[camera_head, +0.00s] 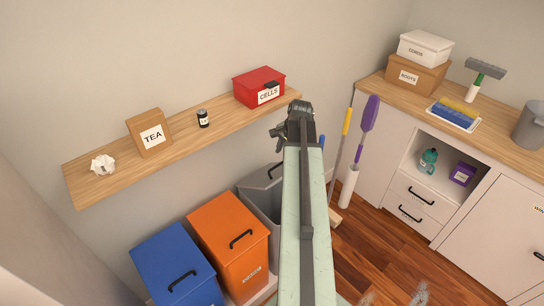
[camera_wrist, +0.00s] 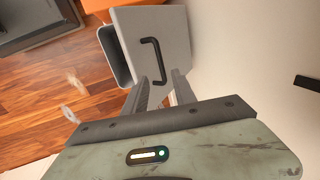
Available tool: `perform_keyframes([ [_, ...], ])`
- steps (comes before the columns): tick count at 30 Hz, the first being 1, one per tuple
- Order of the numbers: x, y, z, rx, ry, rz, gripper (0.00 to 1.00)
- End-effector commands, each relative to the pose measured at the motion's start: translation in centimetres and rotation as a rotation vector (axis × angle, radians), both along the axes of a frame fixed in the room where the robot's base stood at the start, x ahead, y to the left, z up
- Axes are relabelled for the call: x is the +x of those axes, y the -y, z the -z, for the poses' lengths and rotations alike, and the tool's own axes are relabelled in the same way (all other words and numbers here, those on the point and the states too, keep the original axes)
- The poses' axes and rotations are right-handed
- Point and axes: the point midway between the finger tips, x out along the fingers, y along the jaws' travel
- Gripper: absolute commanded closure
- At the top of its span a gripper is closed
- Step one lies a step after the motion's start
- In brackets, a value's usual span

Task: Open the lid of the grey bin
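The grey bin (camera_head: 258,207) stands at the right end of the bin row in the head view, partly hidden by my arm. In the wrist view its grey lid (camera_wrist: 178,45) carries a black bar handle (camera_wrist: 155,58). The lid looks tilted up from the bin's rim (camera_wrist: 113,57), with a dark gap beside it. My gripper (camera_wrist: 160,84) points at the lid with its two fingers apart. The handle's near end appears close to the fingertips; I cannot tell whether they touch. In the head view the fingers are mostly hidden behind my arm.
An orange bin (camera_head: 228,236) and a blue bin (camera_head: 175,262) stand left of the grey bin. A wooden shelf (camera_head: 185,140) holding small boxes runs along the wall above. A broom (camera_head: 340,150) and a purple duster (camera_head: 368,118) stand to the right, beside a white cabinet (camera_head: 390,165).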

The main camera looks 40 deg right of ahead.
Motion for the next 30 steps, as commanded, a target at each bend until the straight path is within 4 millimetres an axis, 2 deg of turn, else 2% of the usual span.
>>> perform_keyframes([
  [2, -0.3, 0.5, 0.0, 0.002, 0.003, 0.019, 0.67],
  [8, 0.0, 0.4, 0.9, 0.003, 0.003, 0.016, 0.67],
  [18, 1.6, 0.5, 6.4, 0.002, 0.003, 0.013, 0.67],
  [21, 1.9, 0.6, 7.5, 0.002, 0.003, 0.013, 0.67],
  [30, 2.1, 0.5, 7.4, 0.002, 0.002, 0.013, 0.67],
])
